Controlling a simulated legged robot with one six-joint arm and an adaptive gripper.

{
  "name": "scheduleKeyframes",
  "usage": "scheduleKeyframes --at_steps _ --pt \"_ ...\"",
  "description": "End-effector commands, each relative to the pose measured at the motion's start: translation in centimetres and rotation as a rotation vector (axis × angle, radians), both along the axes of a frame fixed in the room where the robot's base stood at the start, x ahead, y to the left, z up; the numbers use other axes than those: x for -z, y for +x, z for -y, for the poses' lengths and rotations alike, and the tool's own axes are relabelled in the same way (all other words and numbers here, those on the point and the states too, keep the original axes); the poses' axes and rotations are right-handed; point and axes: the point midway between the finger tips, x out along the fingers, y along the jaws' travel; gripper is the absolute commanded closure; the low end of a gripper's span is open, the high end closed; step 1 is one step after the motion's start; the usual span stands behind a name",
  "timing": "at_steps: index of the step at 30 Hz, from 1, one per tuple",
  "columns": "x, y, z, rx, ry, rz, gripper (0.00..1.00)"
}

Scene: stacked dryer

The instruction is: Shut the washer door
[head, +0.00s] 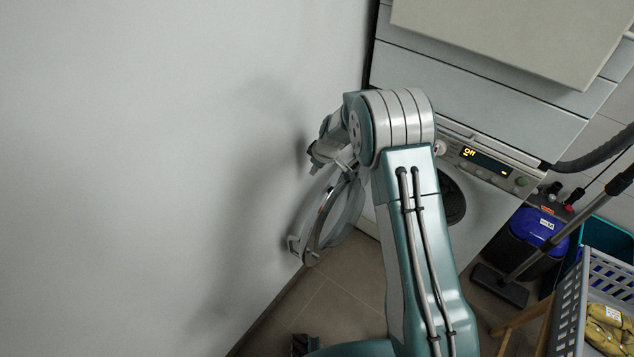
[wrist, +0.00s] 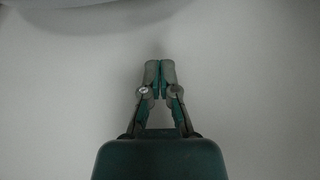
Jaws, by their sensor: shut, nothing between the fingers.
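The washer (head: 487,207) stands at the right in the head view, with a lit display on its panel. Its round door (head: 329,212) stands wide open to the left, close to the wall. My arm hides part of the washer front and of the dark drum opening (head: 452,200). My gripper (head: 315,167) is at the upper left of the door, near the wall; I cannot tell whether it touches the door. In the wrist view my gripper (wrist: 160,66) has its fingertips together, with nothing between them. A grey curved edge shows at the top left there, perhaps the door.
A bare white wall (head: 150,170) fills the left. A blue-lidded vacuum (head: 536,232), its hose and floor head (head: 499,285), and a grey laundry basket (head: 572,303) with yellow cloth stand at the right. Some tiled floor (head: 340,290) is clear below the door.

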Motion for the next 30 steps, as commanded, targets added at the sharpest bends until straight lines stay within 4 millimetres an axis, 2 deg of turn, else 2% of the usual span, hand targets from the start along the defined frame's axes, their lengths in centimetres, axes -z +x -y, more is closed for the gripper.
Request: scheduleKeyframes --at_steps 9,18,24,30 --pt "5.1 0.9 -1.4 0.000 -0.001 -0.002 1.00" --pt "9.1 1.7 -2.6 0.001 0.000 -0.002 1.00" --pt "8.8 0.3 -0.4 0.005 0.001 -0.001 1.00" --pt "8.8 -0.5 0.7 0.004 0.001 -0.001 1.00"
